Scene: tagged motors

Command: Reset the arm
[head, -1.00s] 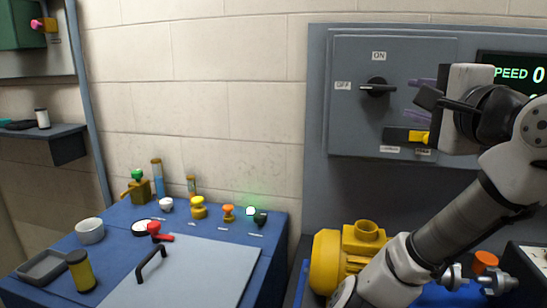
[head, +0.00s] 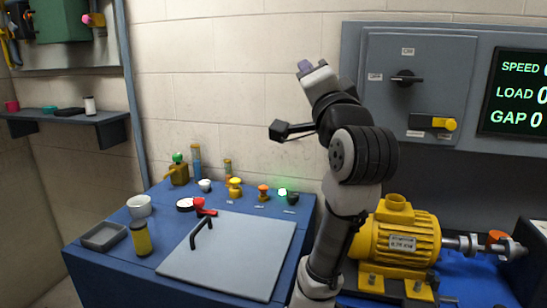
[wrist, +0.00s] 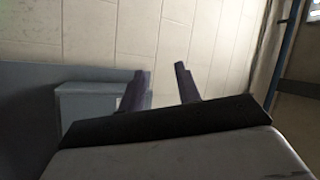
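My gripper (head: 305,67) is raised in front of the bare block wall, left of the grey switch box (head: 385,90). Its purple fingers point up and away from the box in the head view. In the wrist view the two fingers (wrist: 163,85) stand apart with nothing between them, so it is open and empty. My arm is folded upright, with its elbow in front of the wall. The black rotary switch (head: 406,78) on the box lies level. The yellow handle (head: 444,124) is below it.
A yellow motor (head: 400,240) stands right of my arm. A blue bench (head: 90,260) at left holds a grey lid (head: 228,262) with a black handle, a yellow jar (head: 141,240), a white cup (head: 139,206) and a tray (head: 104,237). A display (head: 520,95) hangs right.

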